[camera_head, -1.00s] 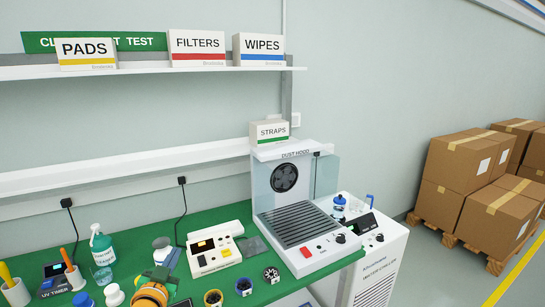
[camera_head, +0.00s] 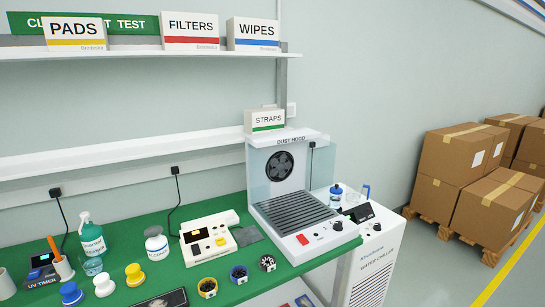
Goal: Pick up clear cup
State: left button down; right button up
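A small clear cup-like vessel (camera_head: 93,267) stands on the green bench mat, in front of and touching or overlapping the green spray bottle (camera_head: 91,237) at the left. Another clear, cup-like shape (camera_head: 352,198) shows faintly on the water chiller at the right, between a blue-capped bottle (camera_head: 336,197) and a blue-handled item (camera_head: 366,191). It is too small to make out well. Neither of my grippers is in view.
The dust hood (camera_head: 290,190) stands at the bench's right end, beside the water chiller (camera_head: 376,262). A control box (camera_head: 207,240), white bottle (camera_head: 156,246), coloured knobs (camera_head: 134,274) and ringed black discs (camera_head: 239,274) crowd the green mat (camera_head: 185,270). Cartons (camera_head: 452,185) stand far right.

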aim_at(92, 267)
jog(key=u, duration=1.4)
jog(key=i+l+z, duration=0.25)
jog(key=i+z, duration=0.2)
jog(key=i+l+z, duration=0.1)
jog(key=i+z, duration=0.35)
